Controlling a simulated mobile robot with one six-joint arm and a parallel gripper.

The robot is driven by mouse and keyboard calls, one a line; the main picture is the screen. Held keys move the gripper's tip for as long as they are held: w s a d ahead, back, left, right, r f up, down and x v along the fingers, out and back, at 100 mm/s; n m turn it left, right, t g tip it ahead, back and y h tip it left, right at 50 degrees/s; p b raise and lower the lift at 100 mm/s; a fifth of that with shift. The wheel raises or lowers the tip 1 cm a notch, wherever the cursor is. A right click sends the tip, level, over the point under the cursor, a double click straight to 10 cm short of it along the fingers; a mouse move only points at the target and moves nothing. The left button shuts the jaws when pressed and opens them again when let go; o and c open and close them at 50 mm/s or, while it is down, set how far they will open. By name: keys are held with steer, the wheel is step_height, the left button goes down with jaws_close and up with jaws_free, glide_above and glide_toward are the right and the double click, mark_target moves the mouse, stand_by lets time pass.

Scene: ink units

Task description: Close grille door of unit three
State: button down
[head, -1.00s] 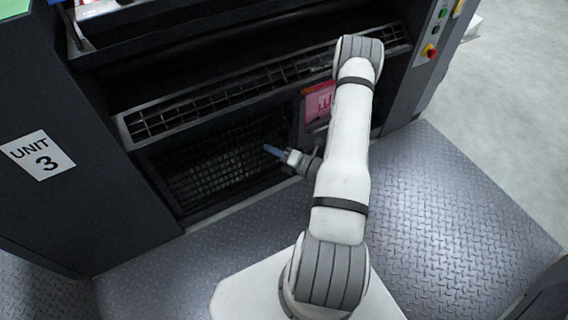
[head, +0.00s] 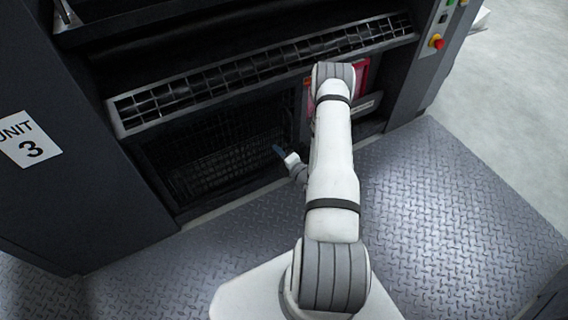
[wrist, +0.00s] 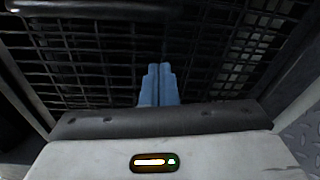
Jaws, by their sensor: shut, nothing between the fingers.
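The unit is marked by a white "UNIT 3" label (head: 29,139) on its dark left side panel. A silver-framed grille (head: 200,88) runs across its front as a narrow slanted band, seen from above. It seems to stand out from the opening; its exact angle cannot be told. Below it, dark wire mesh (head: 215,155) shows in shadow. My gripper (head: 278,150) is shut and empty, its blue fingers in front of this mesh and below the silver band. In the wrist view the shut fingers (wrist: 158,75) point at black mesh (wrist: 100,55); contact cannot be told.
A red-pink panel (head: 361,77) sits behind my arm. A control strip with a red button (head: 436,41) is at the upper right. The diamond-plate floor (head: 440,190) in front is clear. A dark rounded bar (wrist: 90,8) crosses the top left of the wrist view.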

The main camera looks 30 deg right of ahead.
steer(key=shift+d+r+b, duration=0.2)
steer(key=shift+d+b, duration=0.1)
steer(key=shift+d, duration=0.65)
steer(key=shift+d+r+b, duration=0.2)
steer(key=shift+d+b, duration=0.05)
steer(key=shift+d, duration=0.7)
